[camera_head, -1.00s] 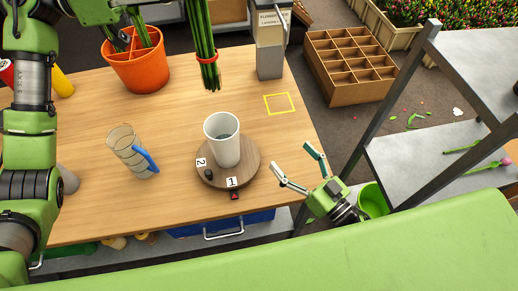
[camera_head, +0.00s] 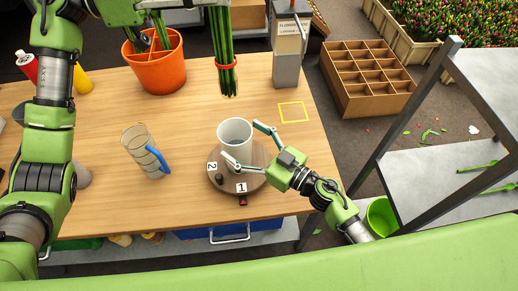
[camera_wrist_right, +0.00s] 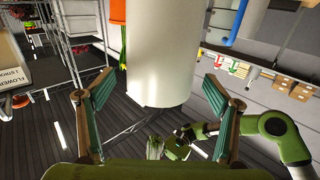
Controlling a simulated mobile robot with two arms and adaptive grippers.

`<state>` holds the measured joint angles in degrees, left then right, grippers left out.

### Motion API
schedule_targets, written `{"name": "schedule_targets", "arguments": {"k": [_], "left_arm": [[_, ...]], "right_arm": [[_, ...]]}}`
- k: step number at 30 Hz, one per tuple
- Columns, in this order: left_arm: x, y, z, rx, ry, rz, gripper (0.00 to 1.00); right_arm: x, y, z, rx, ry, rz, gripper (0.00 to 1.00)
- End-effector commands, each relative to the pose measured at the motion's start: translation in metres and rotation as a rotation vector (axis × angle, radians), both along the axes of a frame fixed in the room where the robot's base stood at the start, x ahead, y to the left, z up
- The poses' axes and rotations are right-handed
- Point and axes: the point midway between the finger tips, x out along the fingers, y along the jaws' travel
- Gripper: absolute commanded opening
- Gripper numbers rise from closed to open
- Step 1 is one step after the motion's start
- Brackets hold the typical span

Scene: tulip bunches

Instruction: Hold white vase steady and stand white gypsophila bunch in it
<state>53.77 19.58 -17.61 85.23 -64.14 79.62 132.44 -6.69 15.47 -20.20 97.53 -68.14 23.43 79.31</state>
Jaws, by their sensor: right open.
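The white vase (camera_head: 235,136) stands upright on a round wooden turntable (camera_head: 262,158). My right gripper (camera_head: 246,144) is open, with one finger on the far right side of the vase and the other on its near side. In the right wrist view the vase (camera_wrist_right: 158,55) stands between the two spread fingers, with gaps on both sides. A bunch of green stems (camera_head: 222,35) with a red band hangs upright in the air above and behind the vase. Its flowers are out of frame. My left gripper (camera_head: 185,4) holds the stems at the top edge, mostly cut off.
A clear jug with a blue handle (camera_head: 143,150) stands left of the turntable. An orange pot (camera_head: 154,62) and a grey flower-food dispenser (camera_head: 288,50) stand farther back. A yellow outlined square (camera_head: 293,112) marks bare table. A metal shelf (camera_head: 440,165) stands at the right.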

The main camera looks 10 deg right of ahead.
Motion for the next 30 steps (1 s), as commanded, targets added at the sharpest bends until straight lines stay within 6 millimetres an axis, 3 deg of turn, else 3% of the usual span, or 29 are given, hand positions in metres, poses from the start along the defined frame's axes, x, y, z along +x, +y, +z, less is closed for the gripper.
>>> {"name": "schedule_targets", "arguments": {"k": [6, 17, 18, 25, 30], "left_arm": [[0.000, 0.000, 0.001, -0.001, -0.001, 0.000, 0.01], [0.000, 0.000, 0.001, -0.001, -0.001, 0.000, 0.01], [0.000, 0.000, 0.001, -0.001, -0.001, 0.000, 0.01], [0.000, 0.000, 0.001, -0.001, -0.001, 0.000, 0.01], [0.000, 0.000, 0.001, -0.001, -0.001, 0.000, 0.01]], "right_arm": [[0.018, 0.018, 0.000, 0.001, 0.000, -0.001, 0.83], [0.022, 0.022, 0.000, -0.001, 0.001, 0.000, 0.83], [0.022, 0.022, 0.000, 0.000, 0.000, 0.000, 0.81], [0.022, 0.022, 0.000, 0.000, 0.000, 0.000, 0.21], [0.022, 0.021, 0.000, 0.000, 0.000, 0.000, 0.18]]}}
